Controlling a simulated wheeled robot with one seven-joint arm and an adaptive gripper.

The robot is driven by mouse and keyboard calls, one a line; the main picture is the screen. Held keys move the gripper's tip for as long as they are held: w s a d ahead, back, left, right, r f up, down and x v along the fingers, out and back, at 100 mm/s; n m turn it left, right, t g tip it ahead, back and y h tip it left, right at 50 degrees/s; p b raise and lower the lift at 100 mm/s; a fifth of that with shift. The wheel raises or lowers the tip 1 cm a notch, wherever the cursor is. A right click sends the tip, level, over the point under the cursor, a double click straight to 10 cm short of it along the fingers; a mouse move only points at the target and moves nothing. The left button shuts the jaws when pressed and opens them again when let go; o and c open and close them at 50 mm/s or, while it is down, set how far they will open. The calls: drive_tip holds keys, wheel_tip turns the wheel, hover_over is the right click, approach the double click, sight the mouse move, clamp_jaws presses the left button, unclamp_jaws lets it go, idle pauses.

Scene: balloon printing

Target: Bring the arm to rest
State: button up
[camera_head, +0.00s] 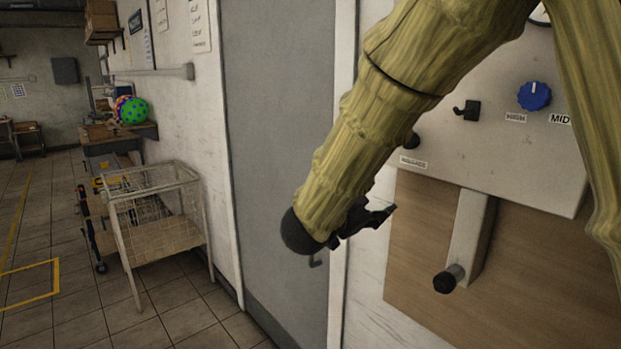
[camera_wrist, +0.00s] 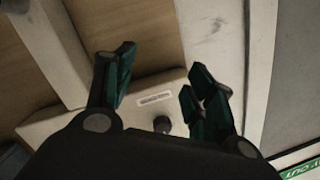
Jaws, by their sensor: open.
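My arm, clad in a yellow-green bark-like cover, reaches down across the right half of the head view. My gripper (camera_head: 368,219) hangs at its lower end, in front of the white wall and door edge, left of the wall panel. In the wrist view my gripper (camera_wrist: 157,88) has its two dark green-padded fingers spread apart with nothing between them. A black knob (camera_wrist: 162,124) and a white label (camera_wrist: 155,99) on the panel show beyond the fingers, apart from them.
The white panel (camera_head: 545,160) carries a blue knob (camera_head: 534,96) and a black hook (camera_head: 467,110). Below it a lever with a black knob (camera_head: 445,282) sticks out. A grey door (camera_head: 275,150) stands left of my gripper. The floor there is open.

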drive_tip(key=s+d+f+n+y+b, duration=0.1)
drive_tip(key=f+n+y, duration=0.15)
drive_tip(key=f, duration=0.85)
drive_tip(key=s+d+f+n+g+y+b, duration=0.1)
drive_tip(key=f+n, duration=0.2)
drive_tip(key=f, duration=0.8)
drive_tip(key=s+d+f+n+y+b, duration=0.1)
drive_tip(key=s+d+f+n+y, duration=0.1)
drive_tip(key=f, duration=1)
drive_tip(key=s+f+n+g+y, duration=0.25)
drive_tip(key=s+f, duration=0.45)
drive_tip(key=f, duration=0.5)
drive_tip(key=s+d+f+n+g+y+b, duration=0.1)
drive_tip(key=s+f+g, duration=0.2)
drive_tip(key=s+f, duration=0.4)
drive_tip(key=s+d+f+n+g+y+b, duration=0.1)
drive_tip(key=s+f, duration=0.7)
drive_tip(key=s, duration=0.8)
drive_tip(key=s+d+f+n+g+y+b, duration=0.1)
drive_tip(key=s+f+n+g, duration=0.1)
drive_tip(key=s+f+g, duration=0.2)
drive_tip(key=s+f, duration=0.3)
drive_tip(key=s, duration=0.4)
drive_tip(key=shift+s+f+n+g+y+b, duration=0.2)
drive_tip(key=shift+n+g+y+b, duration=0.1)
drive_tip(key=shift+n+g+b, duration=0.1)
